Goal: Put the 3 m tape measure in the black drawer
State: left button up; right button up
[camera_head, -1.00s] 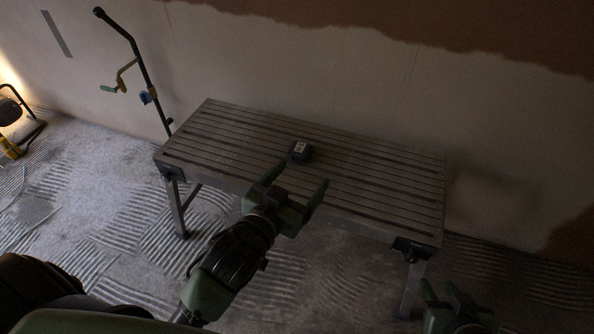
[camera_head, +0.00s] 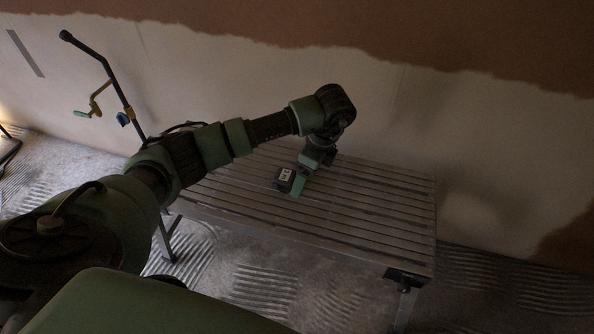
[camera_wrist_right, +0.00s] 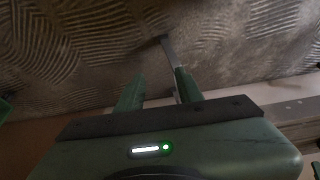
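The tape measure (camera_head: 285,178), a small dark block with a pale label on top, sits on the slatted workbench (camera_head: 390,215). My left arm reaches over the bench from the left. My left gripper (camera_head: 298,183) points down at the tape measure, with one green finger close against its right side. The other finger is hidden, so its grip cannot be told. My right gripper (camera_wrist_right: 158,92) shows in the right wrist view, fingers apart with nothing held between them. No black drawer is in view.
A dark pole (camera_head: 98,72) with coloured clamps stands left of the bench, near the plastered wall (camera_head: 440,115). The bench's right half is bare. A metal leg (camera_wrist_right: 172,62) shows beyond my right fingers, above a ridged floor (camera_wrist_right: 90,50).

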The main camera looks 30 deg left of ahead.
aim_at(285, 175)
pick_arm(q)
jog(key=shift+n+y, duration=0.8)
jog(key=shift+y, duration=0.1)
jog(key=a, duration=0.1)
jog(key=a+r, duration=0.1)
jog(key=a, duration=0.1)
jog(key=w+a+r, duration=0.1)
jog(key=shift+a+r, duration=0.1)
jog(key=shift+a, duration=0.05)
jog(key=shift+x, duration=0.85)
jog(key=b+x, duration=0.1)
jog(key=x, duration=0.1)
jog(key=b+x, duration=0.1)
jog(key=x, duration=0.2)
jog(key=shift+w, duration=0.1)
jog(key=shift+f, duration=0.55)
jog(key=shift+r, duration=0.1)
grip_shut()
pick_arm(e)
jog(key=shift+x, duration=0.85)
